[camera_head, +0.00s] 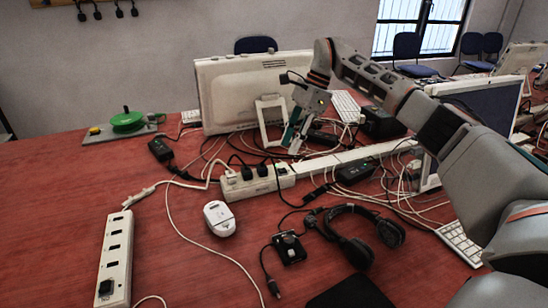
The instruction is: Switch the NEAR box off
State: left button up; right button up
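A white power strip (118,248) lies at the near left of the red table, with several dark sockets and a black switch or plug (105,287) at its near end. A second white power strip (268,184) lies farther back in the middle, with black plugs in it. No label marks either as the NEAR box, and switch positions are too small to read. My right gripper (296,141) points down behind the middle strip, in front of the monitor's back, among cables. Its fingers look close together, but whether they are open or shut is unclear. My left gripper is out of view.
Tangled cables and black adapters (355,172) crowd the middle. A white mouse (219,218), a small black box (289,247) and headphones (358,238) lie nearer. A monitor (228,95) stands behind. A green reel (127,120) sits at the back left. The left of the table is mostly clear.

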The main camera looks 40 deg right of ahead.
aim_at(279, 170)
jog(key=x, duration=0.2)
jog(key=shift+s+a+f+b, duration=0.15)
jog(key=shift+s+f+b, duration=0.15)
jog(key=shift+f, duration=0.1)
jog(key=x, duration=0.3)
jog(key=shift+w+a+f+b, duration=0.1)
jog(key=shift+w+f+b, duration=0.1)
jog(key=shift+f+b, duration=0.1)
jog(key=shift+a+f, duration=0.15)
jog(key=shift+f, duration=0.15)
jog(key=shift+w+a+f, duration=0.1)
jog(key=shift+f, duration=0.05)
grip_shut()
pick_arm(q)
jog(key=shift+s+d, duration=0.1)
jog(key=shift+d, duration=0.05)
